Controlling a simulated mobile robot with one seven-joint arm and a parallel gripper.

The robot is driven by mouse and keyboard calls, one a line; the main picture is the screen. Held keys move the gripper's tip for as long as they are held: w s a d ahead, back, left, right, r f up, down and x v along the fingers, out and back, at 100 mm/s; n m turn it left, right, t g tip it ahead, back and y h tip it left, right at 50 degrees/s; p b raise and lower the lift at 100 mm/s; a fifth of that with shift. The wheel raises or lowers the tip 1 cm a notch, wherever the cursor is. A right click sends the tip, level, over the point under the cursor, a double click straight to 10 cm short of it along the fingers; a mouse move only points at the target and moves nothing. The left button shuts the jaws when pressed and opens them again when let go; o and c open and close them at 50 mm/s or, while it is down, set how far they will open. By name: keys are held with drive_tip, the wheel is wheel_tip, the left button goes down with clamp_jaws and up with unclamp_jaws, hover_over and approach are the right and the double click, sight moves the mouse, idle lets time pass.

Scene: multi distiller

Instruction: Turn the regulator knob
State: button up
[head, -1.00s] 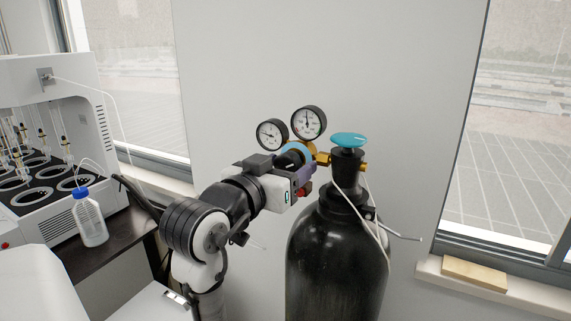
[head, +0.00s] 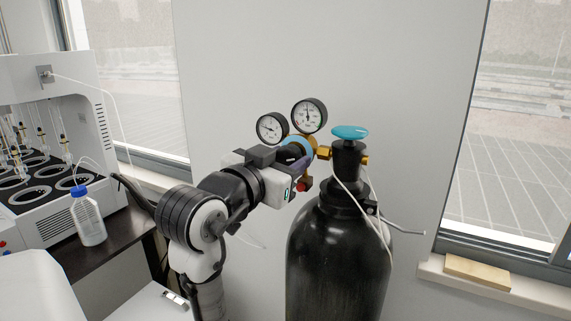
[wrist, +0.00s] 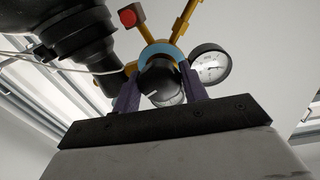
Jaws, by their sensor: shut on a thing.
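The black regulator knob (wrist: 158,78) shows in the wrist view, in front of a light blue ring (wrist: 160,50). The two purple fingers of my gripper (wrist: 160,90) stand on either side of it, and the gripper is shut on the knob. In the head view my gripper (head: 296,160) is at the brass regulator (head: 323,152), beside the light blue ring, and hides most of the knob. Two round gauges (head: 309,115) sit above it. The regulator joins the neck of a black gas cylinder (head: 335,250).
A teal valve handwheel (head: 350,132) tops the cylinder, close right of my gripper. White tubing hangs along the cylinder. A white multi-position distiller (head: 75,125) and a blue-capped bottle (head: 88,218) stand on a dark table at left. A wooden block (head: 477,270) lies on the right sill.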

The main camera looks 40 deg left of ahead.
drive_tip(key=o, duration=1)
drive_tip(key=shift+c, duration=0.2)
drive_tip(key=s+d+b, duration=0.2)
drive_tip(key=s+b, duration=0.2)
drive_tip(key=s, duration=0.9)
drive_tip(key=shift+s+d, duration=0.2)
drive_tip(key=shift+s, duration=0.1)
